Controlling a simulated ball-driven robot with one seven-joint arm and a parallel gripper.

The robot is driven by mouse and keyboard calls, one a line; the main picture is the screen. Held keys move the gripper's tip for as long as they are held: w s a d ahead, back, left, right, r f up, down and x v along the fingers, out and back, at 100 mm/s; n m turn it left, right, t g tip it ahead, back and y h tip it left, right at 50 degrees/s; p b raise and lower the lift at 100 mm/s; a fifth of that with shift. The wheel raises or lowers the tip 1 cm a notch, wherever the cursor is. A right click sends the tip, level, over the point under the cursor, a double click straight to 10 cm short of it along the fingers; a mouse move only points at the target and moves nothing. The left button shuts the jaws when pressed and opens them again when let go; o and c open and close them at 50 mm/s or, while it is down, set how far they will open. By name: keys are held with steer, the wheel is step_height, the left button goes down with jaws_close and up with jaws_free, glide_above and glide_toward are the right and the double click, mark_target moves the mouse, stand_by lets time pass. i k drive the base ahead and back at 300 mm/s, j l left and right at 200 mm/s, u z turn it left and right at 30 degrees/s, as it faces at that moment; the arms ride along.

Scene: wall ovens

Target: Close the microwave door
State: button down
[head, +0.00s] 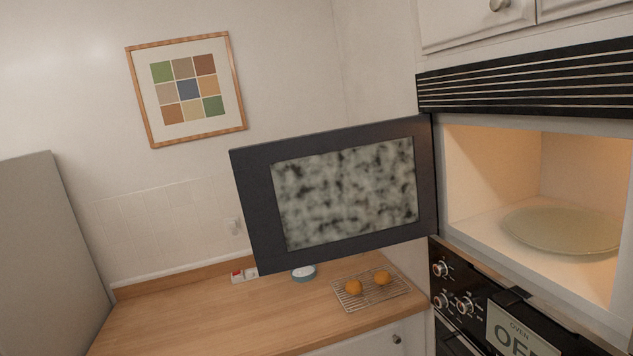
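The microwave (500,262) is built into the wall unit at the right, with its lit cavity facing me. Its door (255,205) stands wide open, swung out to the left from the hinge edge beside the cavity. The door has a dark frame and a mottled grey window (345,195). A round glass turntable plate (565,230) lies inside the cavity, and nothing else shows on it. My gripper is not in view, so I see no contact with the door.
A wooden counter (190,320) holds a wire rack (352,303) with two orange fruits (353,287). A grey panel (45,260) stands at left. A picture (187,89) hangs behind.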

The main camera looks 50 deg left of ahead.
mark_target(323, 196)
steer(key=i+j, duration=0.15)
steer(key=j, duration=0.2)
steer(key=i+j, duration=0.1)
steer(key=j, duration=0.25)
steer(key=i+j+z, duration=0.1)
steer(key=j, duration=0.25)
steer(key=i+j, duration=0.2)
steer(key=j, duration=0.15)
steer(key=i+j, duration=0.1)
steer(key=j, duration=0.25)
